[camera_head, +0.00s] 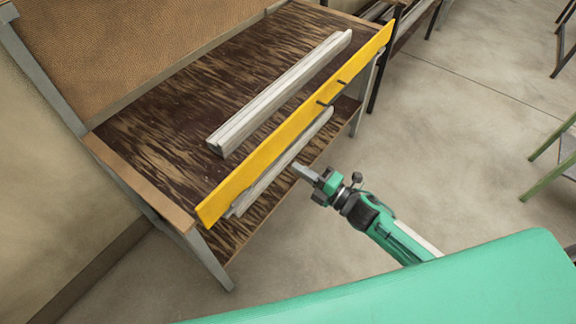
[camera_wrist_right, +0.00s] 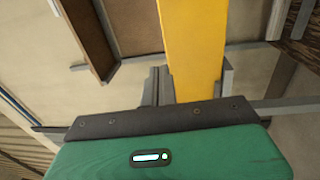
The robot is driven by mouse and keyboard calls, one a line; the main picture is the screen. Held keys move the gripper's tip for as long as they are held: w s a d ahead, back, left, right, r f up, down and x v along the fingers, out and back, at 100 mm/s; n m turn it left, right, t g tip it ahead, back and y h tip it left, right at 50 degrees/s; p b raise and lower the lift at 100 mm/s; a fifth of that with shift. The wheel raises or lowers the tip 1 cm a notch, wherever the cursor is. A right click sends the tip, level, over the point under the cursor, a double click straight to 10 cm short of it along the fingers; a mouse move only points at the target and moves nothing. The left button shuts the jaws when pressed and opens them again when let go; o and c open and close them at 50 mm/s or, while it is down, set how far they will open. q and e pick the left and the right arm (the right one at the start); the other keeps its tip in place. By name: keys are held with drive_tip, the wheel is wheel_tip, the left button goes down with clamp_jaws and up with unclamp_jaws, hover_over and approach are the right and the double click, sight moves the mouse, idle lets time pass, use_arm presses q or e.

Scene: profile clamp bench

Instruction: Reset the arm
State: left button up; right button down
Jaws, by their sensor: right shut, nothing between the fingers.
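My right gripper (camera_head: 305,173) is in front of the bench, its fingers shut and empty, pointing toward the bench's front side. It appears apart from the bench. A long pale profile (camera_head: 280,92) lies on the dark wood bench top (camera_head: 150,140). A yellow board (camera_head: 290,130) runs along the bench's front edge, with two small dark pieces on it. A second pale profile (camera_head: 283,165) shows below the board, partly hidden by it. The yellow board also shows in the right wrist view (camera_wrist_right: 190,45), beyond my gripper. My left gripper is out of view.
A lower shelf (camera_head: 245,225) sits under the bench top. A brown panel (camera_head: 130,40) rises behind the bench. Open concrete floor (camera_head: 470,130) lies to the right, with a green-legged stand (camera_head: 547,145) at the far right edge.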

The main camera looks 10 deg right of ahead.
drive_tip(key=s+d+f+m+g+h, duration=0.1)
drive_tip(key=s+d+f+m+h, duration=0.3)
drive_tip(key=f, duration=0.8)
drive_tip(key=s+d+f+m+g+h, duration=0.2)
drive_tip(key=s+d+f+m+h, duration=0.25)
drive_tip(key=f, duration=0.75)
drive_tip(key=s+d+f+m+g+h, duration=0.1)
drive_tip(key=s+d+f+m+h, duration=0.15)
drive_tip(key=d+f+m, duration=0.65)
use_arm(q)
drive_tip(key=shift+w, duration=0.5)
use_arm(e)
drive_tip(key=s+a+f+m+g, duration=0.2)
drive_tip(key=s+f, duration=0.5)
drive_tip(key=s, duration=0.4)
drive_tip(key=s+a+f+m+g+h, duration=0.1)
drive_tip(key=s+a+f+m+g, duration=0.1)
drive_tip(key=s+f+g, duration=0.2)
drive_tip(key=s+a+f+m+g, duration=0.1)
drive_tip(key=s+f+m+g, duration=0.1)
drive_tip(key=s+f, duration=0.9)
drive_tip(key=s+g, duration=0.1)
drive_tip(key=s, duration=0.7)
drive_tip(key=shift+a, duration=0.4)
